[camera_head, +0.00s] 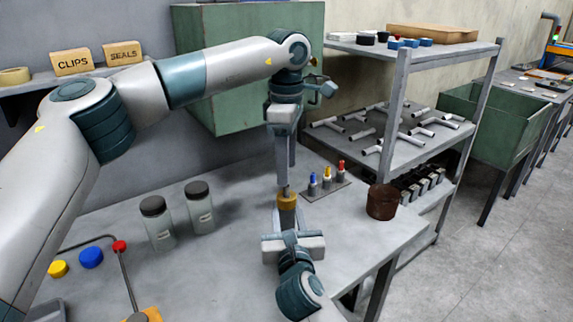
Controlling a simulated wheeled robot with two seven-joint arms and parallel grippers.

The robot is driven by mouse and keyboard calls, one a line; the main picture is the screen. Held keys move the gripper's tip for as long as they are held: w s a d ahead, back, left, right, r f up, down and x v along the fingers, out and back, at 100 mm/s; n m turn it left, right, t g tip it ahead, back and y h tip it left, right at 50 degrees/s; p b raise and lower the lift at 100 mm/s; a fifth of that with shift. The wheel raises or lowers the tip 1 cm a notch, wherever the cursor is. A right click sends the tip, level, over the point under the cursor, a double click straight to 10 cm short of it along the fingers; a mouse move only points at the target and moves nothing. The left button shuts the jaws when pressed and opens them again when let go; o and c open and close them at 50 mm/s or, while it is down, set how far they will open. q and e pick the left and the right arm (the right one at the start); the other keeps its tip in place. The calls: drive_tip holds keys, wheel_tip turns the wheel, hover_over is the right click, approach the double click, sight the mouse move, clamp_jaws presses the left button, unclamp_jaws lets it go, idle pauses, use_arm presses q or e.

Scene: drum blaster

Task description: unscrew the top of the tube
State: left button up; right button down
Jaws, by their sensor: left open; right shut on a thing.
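A short ochre-brown cylinder (287,202), which looks like the tube, stands at the fingertips of my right gripper (287,222). My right gripper comes up from the bottom and is shut on it. My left gripper (284,184) points straight down right above the tube, with its jaws open. A small greyish piece shows between the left fingertips and the tube; I cannot tell whether it is the tube's top. The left fingers hide part of the tube's upper end, and the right gripper hides its lower part.
A small stand (328,189) with blue, yellow and red-topped pieces is right of the grippers. Two lidded glass jars (158,225) (200,210) stand left. A dark brown can (382,202) is near the table's right edge. A metal shelf (415,150) stands behind.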

sight(287, 197)
use_arm(q)
drive_tip(key=m, duration=1.1)
drive_tip(key=shift+m, duration=0.3)
drive_tip(key=m, duration=1)
drive_tip(key=shift+f, duration=0.1)
drive_tip(key=shift+f, duration=3.9)
